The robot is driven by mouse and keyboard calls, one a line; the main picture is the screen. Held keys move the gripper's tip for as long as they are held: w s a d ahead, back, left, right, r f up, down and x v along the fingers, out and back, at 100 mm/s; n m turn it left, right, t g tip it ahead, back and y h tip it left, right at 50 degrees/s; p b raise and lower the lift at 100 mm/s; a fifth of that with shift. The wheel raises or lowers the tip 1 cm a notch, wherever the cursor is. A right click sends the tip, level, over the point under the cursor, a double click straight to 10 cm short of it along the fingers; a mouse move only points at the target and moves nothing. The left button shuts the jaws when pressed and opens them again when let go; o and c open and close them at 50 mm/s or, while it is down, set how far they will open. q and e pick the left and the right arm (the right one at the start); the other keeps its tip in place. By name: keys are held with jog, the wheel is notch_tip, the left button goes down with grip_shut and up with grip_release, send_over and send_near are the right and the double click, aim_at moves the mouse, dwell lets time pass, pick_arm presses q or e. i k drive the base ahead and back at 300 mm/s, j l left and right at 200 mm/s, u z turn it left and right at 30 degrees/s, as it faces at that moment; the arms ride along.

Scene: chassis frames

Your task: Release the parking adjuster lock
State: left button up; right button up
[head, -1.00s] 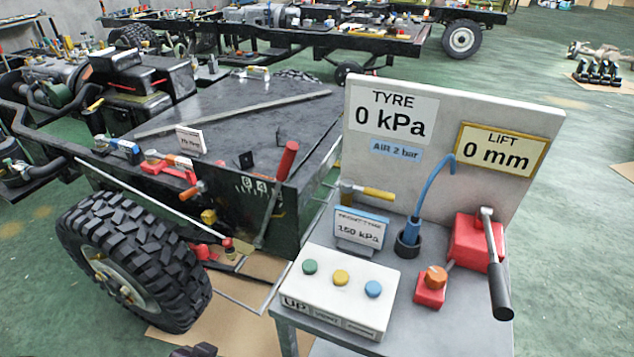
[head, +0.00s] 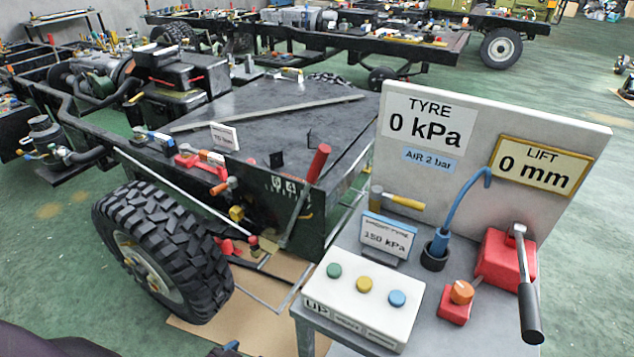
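No part is labelled as the parking adjuster lock, so I cannot tell for sure which one it is. On the chassis side, a lever with a red grip (head: 318,163) stands tilted on a dark arm. Left of it are an orange-handled part (head: 224,186) and a small yellow block (head: 236,213). A red clamp-like part (head: 196,160) and a blue-and-silver part (head: 152,139) sit along the frame's top edge. Neither gripper shows clearly. A dark rounded shape, perhaps my arm, cuts into the bottom left corner.
A grey bench (head: 440,288) at right carries a button box (head: 360,303), a red lever unit (head: 505,258), an orange-knobbed switch (head: 460,293) and a display panel (head: 590,135). A large tyre (head: 165,250) stands at left. Green floor is open at far left and right.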

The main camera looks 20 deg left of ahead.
aim_at(232, 181)
jog(key=k+l+u, duration=0.1)
jog(key=u, duration=0.8)
jog(key=k+u, duration=0.15)
jog(key=u, duration=0.3)
jog(key=j+z, duration=0.1)
jog(key=z, duration=0.55)
jog(key=i+j+z, duration=0.15)
jog(key=j+z, duration=0.15)
jog(key=i+j+z, duration=0.25)
jog(key=j, duration=0.25)
jog(key=i+j+z, duration=0.1)
jog(key=j, duration=0.75)
jog(key=i+j+z, duration=0.15)
jog(key=j, duration=0.7)
jog(key=k, duration=0.05)
